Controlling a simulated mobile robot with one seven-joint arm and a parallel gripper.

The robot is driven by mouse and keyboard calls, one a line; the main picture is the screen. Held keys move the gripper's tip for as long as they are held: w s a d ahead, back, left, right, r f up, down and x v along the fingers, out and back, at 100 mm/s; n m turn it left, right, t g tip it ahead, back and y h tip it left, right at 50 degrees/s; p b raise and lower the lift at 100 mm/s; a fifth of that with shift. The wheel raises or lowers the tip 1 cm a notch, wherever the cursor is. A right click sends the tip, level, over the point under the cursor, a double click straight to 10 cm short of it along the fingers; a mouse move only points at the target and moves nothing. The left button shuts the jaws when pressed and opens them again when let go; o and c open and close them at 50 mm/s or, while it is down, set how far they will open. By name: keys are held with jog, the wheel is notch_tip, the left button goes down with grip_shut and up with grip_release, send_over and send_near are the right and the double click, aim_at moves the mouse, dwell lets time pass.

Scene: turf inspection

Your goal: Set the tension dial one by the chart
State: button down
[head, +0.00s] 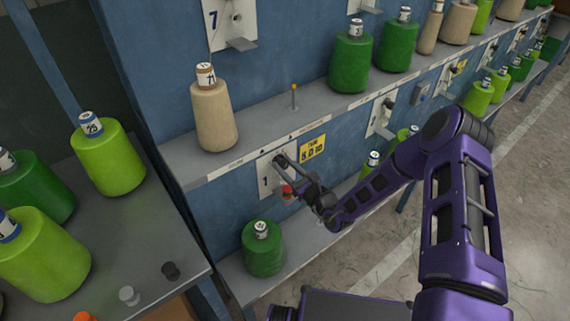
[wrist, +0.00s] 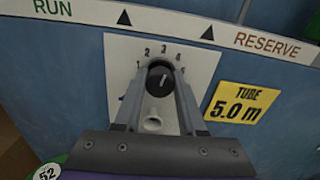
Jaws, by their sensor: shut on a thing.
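The tension dial is a black round knob (wrist: 160,80) on a white plate (wrist: 205,68) with small numbers around its top. Its white mark points up, leaning slightly right, roughly between 3 and 4. In the head view the plate (head: 264,182) carries a large 1 and sits on the blue wall under the shelf. My gripper (head: 281,163) is at the plate's upper part. The wrist view shows its two fingers (wrist: 160,88) on either side of the knob, shut on it. I cannot make out a settings chart in either view.
A yellow sign (wrist: 236,101) reading TUBE 5.0 m is right of the plate. The shelf edge (wrist: 190,27) reads RUN and RESERVE. A beige cone (head: 214,115) stands above; a green cone (head: 263,248) stands below. A small red object (head: 287,193) hangs below the gripper.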

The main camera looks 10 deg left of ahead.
jog(key=n, duration=0.4)
jog(key=shift+n, duration=0.3)
jog(key=n, duration=0.5)
jog(key=shift+f, duration=0.1)
jog(key=shift+n, duration=0.3)
jog(key=shift+c, duration=2.4)
grip_release()
jog(key=v, duration=1.7)
jog(key=shift+s+d, duration=0.15)
jog(key=shift+s, duration=0.05)
